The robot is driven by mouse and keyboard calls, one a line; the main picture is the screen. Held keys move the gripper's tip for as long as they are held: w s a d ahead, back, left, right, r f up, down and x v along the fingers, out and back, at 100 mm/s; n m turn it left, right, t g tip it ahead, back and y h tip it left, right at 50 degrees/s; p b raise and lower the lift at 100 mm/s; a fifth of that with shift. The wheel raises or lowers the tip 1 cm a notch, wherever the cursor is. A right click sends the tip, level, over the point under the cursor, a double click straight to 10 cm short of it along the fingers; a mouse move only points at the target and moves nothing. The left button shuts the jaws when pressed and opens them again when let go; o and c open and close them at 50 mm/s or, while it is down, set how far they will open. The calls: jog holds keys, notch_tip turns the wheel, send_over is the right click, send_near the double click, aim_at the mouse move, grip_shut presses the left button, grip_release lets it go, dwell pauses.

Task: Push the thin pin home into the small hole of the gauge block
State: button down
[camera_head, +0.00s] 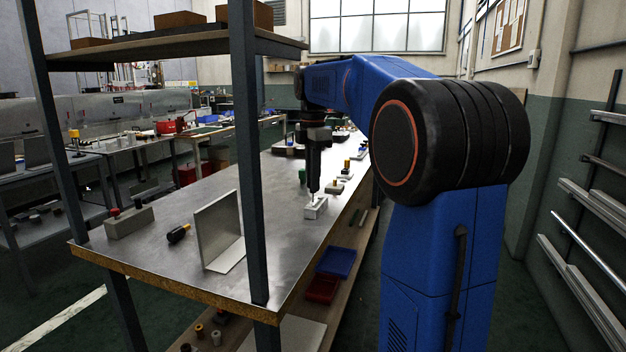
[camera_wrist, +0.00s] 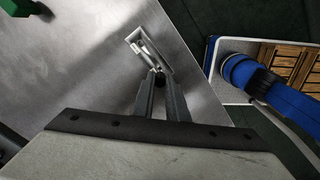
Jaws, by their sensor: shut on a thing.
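The gauge block (camera_head: 316,211) is a small light-grey block on the metal bench top, near its right edge. In the wrist view the block (camera_wrist: 140,36) shows as a pale oblong with a slot-like top, just beyond the fingertips. My gripper (camera_head: 313,196) points down right over the block. In the wrist view my gripper (camera_wrist: 159,83) is shut on the thin pin (camera_wrist: 158,75), of which only a small dark end shows between the fingertips. The pin's lower end and the small hole are too small or hidden to make out.
Small blocks (camera_head: 334,187) stand just behind the gauge block. A shelf post (camera_head: 246,150) rises in front. Blue and red bins (camera_head: 323,288) sit below the bench edge.

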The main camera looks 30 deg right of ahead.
jog(key=shift+f, duration=1.65)
jog(key=c, duration=1.7)
grip_release()
jog(key=shift+o, duration=0.2)
notch_tip(320, 180, up, 17)
jog(key=shift+r, duration=0.2)
